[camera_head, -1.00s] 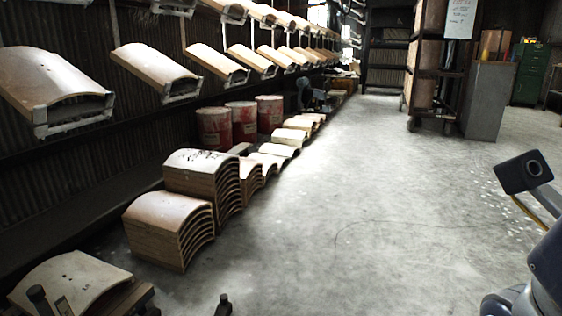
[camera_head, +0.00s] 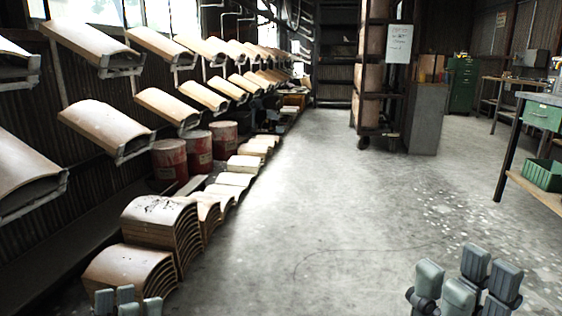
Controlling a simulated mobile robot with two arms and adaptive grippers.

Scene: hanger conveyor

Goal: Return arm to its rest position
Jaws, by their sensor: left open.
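My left gripper (camera_head: 128,302) is at the bottom left edge of the head view, only its grey fingertips showing. It is open, in front of the nearest stack of curved wooden panels (camera_head: 130,272), and no object shows in it. My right gripper (camera_head: 465,287) is at the bottom right above the bare floor. Its grey finger parts stand upright with nothing visible in them; its jaw state is unclear from this angle. Both arms are below the frame.
Curved panels hang on white hangers (camera_head: 130,148) along the left wall. Red drums (camera_head: 197,150) and more stacks stand under them. A grey cabinet (camera_head: 426,117) and wheeled rack (camera_head: 372,70) stand at the back. A workbench (camera_head: 540,97) is at right. The central floor is clear.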

